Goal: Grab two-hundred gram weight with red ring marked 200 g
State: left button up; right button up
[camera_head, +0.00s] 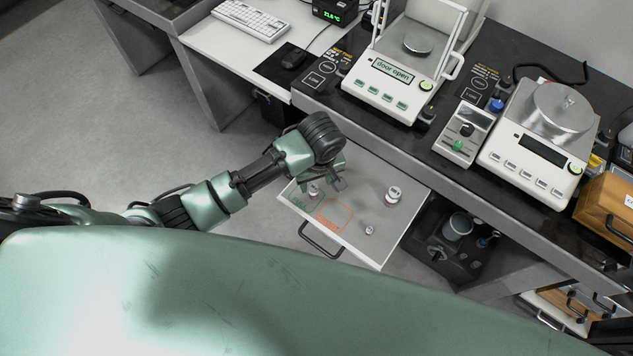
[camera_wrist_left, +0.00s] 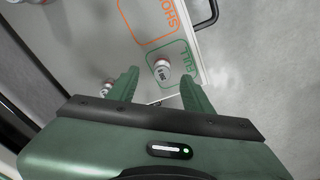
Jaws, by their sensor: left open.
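A weight with a reddish ring (camera_head: 314,190) stands upright in the open drawer, by the green outlined area. In the left wrist view this weight (camera_wrist_left: 161,67) has a white label too small to read surely. A larger weight with a red ring (camera_head: 393,195) stands further right in the drawer; I cannot tell from its label which is 200 g. My left gripper (camera_head: 340,182) is above the drawer, open and empty. In the left wrist view its fingers (camera_wrist_left: 158,80) are on either side of the weight, not closed on it. My right gripper is not in view.
The drawer (camera_head: 400,222) also holds a small weight (camera_head: 369,230). Another weight (camera_wrist_left: 107,88) is partly hidden beside a finger in the wrist view. The drawer handle (camera_head: 320,241) faces the floor side. Balances (camera_head: 390,75) stand on the black bench above.

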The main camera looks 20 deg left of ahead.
aim_at(314, 188)
pick_arm(q)
jog(key=shift+s+a+f, duration=0.1)
jog(key=shift+a+f, duration=0.05)
jog(key=shift+f, duration=0.75)
jog(key=f, duration=0.4)
jog(key=shift+w+a+f, duration=0.25)
jog(key=shift+w+a, duration=0.05)
jog(key=shift+w, duration=0.1)
jog(key=shift+c, duration=0.2)
grip_shut()
